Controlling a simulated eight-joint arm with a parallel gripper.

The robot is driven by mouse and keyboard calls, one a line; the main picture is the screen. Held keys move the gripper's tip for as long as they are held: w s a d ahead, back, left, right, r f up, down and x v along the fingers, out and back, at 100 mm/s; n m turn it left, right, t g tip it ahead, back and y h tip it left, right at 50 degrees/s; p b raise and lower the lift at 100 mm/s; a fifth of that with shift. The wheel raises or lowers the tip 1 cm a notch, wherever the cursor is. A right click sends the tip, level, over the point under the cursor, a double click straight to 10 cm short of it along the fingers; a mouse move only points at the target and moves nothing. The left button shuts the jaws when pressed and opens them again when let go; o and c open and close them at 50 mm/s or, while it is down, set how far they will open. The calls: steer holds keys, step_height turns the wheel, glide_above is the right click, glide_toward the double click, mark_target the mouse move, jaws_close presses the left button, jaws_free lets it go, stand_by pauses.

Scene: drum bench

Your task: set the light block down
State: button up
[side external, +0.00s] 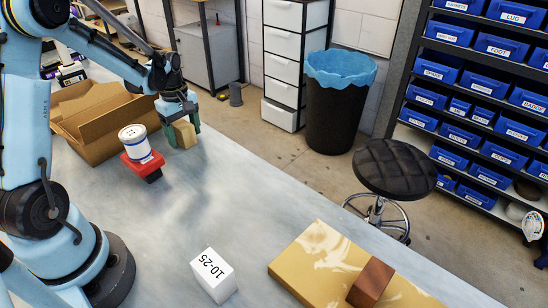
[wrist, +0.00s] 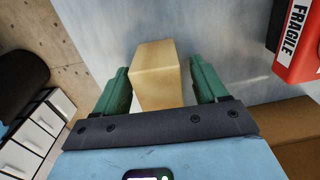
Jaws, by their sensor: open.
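The light block (side external: 185,135), pale wood-coloured, is at the far part of the bench near its edge in the side view. In the wrist view, the light block (wrist: 158,75) sits between the two green fingers of my gripper (wrist: 160,90). A narrow gap shows on each side of it, so the fingers are open around it and not pressing on it. In the side view my gripper (side external: 181,129) is low over the bench at the block, and its fingers partly hide it. The block seems to rest on the bench, though its underside is hidden.
An open cardboard box (side external: 95,118) lies left of the block. A red block (side external: 138,162) carries a white tin (side external: 134,142). The mid-bench is clear.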

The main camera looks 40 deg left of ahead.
mark_target(182, 124)
steer(key=shift+r, duration=0.15)
step_height(182, 124, up, 12)
steer(key=s+d+m+t, duration=0.3)
steer(key=d+m, duration=0.6)
steer(key=d, duration=0.1)
steer(key=s+d+m+t, duration=0.3)
steer(key=d+m+t, duration=0.1)
steer(key=d+m, duration=0.5)
steer(key=shift+s+d+r, duration=0.25)
steer(key=shift+d+r, duration=0.1)
steer(key=shift+d, duration=0.65)
